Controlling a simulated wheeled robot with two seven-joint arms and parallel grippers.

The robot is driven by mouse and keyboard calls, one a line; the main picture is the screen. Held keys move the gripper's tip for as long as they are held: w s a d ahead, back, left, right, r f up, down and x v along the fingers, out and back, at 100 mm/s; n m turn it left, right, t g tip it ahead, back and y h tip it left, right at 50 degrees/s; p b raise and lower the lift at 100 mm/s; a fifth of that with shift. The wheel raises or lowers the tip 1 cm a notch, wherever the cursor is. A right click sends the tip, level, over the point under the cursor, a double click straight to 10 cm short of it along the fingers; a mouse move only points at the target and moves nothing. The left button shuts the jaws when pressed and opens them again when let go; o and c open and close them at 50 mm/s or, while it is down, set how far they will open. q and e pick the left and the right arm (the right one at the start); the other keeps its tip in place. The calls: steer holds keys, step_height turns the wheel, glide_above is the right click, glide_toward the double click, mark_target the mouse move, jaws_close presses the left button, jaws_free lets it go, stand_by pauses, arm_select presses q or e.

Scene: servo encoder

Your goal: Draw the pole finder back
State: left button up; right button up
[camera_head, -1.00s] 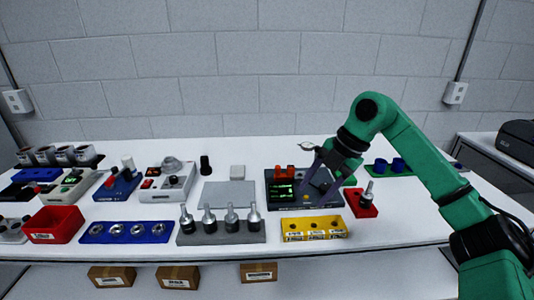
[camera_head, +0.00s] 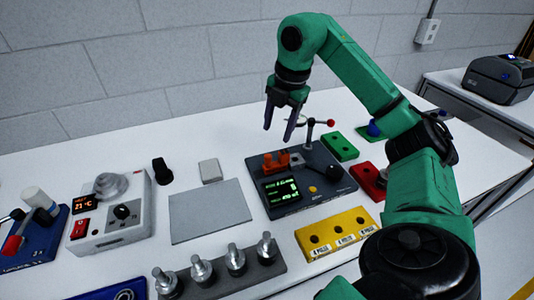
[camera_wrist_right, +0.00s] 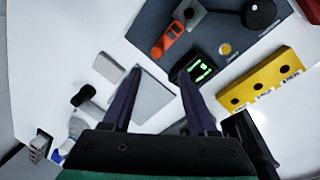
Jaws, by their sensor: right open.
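A dark station (camera_head: 330,205) carries a green display (camera_head: 280,190), an orange clamp-like part (camera_head: 275,163), a black round knob (camera_head: 333,173) and a post lever with a red ball (camera_head: 331,123). I cannot tell which part is the pole finder. My right gripper (camera_head: 279,132) is open and empty, fingers pointing down, above and behind the station's back left. In the right wrist view its fingers (camera_wrist_right: 160,80) are apart with nothing between them; the orange part (camera_wrist_right: 167,43) and display (camera_wrist_right: 200,70) lie beyond them. My left gripper is out of view.
A yellow block with holes (camera_head: 335,232) stands in front of the station. A red block (camera_head: 368,180) is partly hidden by my right arm. A flat grey plate (camera_head: 210,210) lies left; a rack of metal-topped parts (camera_head: 235,258) is in front of it. A green block (camera_head: 340,146) stands behind.

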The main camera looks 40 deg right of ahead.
glide_above(269, 156)
steer(key=s, duration=0.1)
step_height(269, 156, down, 5)
steer(key=f, duration=0.4)
steer(key=shift+w+d+f, duration=0.1)
steer(key=shift+w+f, duration=0.2)
steer(key=shift+w, duration=0.1)
steer(key=shift+f, duration=0.2)
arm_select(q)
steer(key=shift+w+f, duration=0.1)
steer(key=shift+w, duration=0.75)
arm_select(e)
jaws_close()
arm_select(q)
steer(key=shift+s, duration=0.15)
